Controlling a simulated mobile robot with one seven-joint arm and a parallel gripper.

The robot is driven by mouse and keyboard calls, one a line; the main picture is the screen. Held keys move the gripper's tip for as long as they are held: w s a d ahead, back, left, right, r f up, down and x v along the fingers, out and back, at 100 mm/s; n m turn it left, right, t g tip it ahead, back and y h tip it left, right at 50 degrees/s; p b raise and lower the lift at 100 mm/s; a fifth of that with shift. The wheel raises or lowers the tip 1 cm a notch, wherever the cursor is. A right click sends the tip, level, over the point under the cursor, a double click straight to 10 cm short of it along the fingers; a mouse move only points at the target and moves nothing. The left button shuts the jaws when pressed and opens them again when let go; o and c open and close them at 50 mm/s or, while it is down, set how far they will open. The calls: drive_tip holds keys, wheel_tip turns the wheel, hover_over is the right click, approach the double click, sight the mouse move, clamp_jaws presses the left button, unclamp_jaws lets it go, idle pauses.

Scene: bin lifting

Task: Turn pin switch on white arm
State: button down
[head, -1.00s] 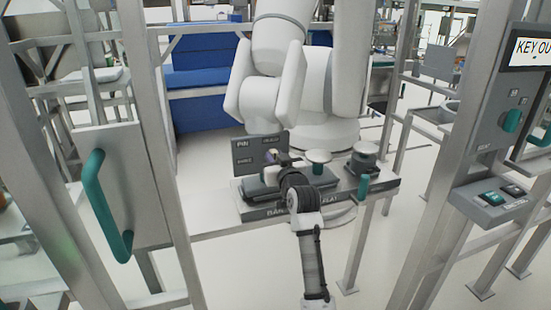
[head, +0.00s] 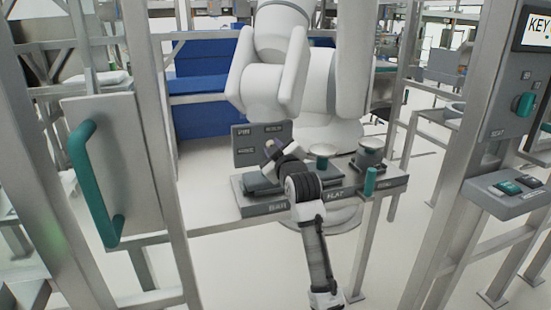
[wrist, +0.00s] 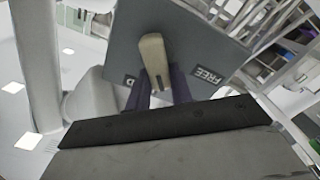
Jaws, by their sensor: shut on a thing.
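The pin switch (wrist: 153,58) is a beige lever on a dark grey panel, seen close up in the wrist view. A FREE label shows on the panel to its right, and another label is mostly hidden at its left. My gripper (wrist: 160,88) is shut on the lever, with a dark purple finger on each side of its lower end. In the head view my gripper (head: 277,150) is at the front of the grey panel (head: 246,158), and hides the switch there. The big white arm (head: 270,90) stands just behind the panel.
A grey shelf (head: 285,210) in front of the white arm carries round-topped knobs (head: 370,155) and a green handle (head: 370,182). A door with a green handle (head: 85,180) is at left. A post with a control box (head: 510,190) stands at right.

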drive_tip(key=shift+s+a+f+n+b, duration=0.1)
drive_tip(key=shift+f+n+b, duration=0.2)
drive_tip(key=shift+n+b, duration=1.1)
drive_tip(key=shift+w+a+f+n+b, duration=0.2)
drive_tip(key=shift+n+b, duration=0.55)
drive_tip(key=shift+n, duration=1.25)
drive_tip(key=shift+s+a+f+n+b, duration=0.1)
drive_tip(key=shift+s+f+n+b, duration=0.2)
drive_tip(key=shift+n+b, duration=1.1)
drive_tip(key=shift+w+n+p, duration=0.1)
drive_tip(key=shift+n+p, duration=0.2)
drive_tip(key=shift+n, duration=0.2)
drive_tip(key=c, duration=1.2)
unclamp_jaws()
drive_tip(key=shift+c, duration=0.2)
drive_tip(key=shift+d, duration=0.1)
drive_tip(key=b+v, duration=0.1)
drive_tip(key=v, duration=1.3)
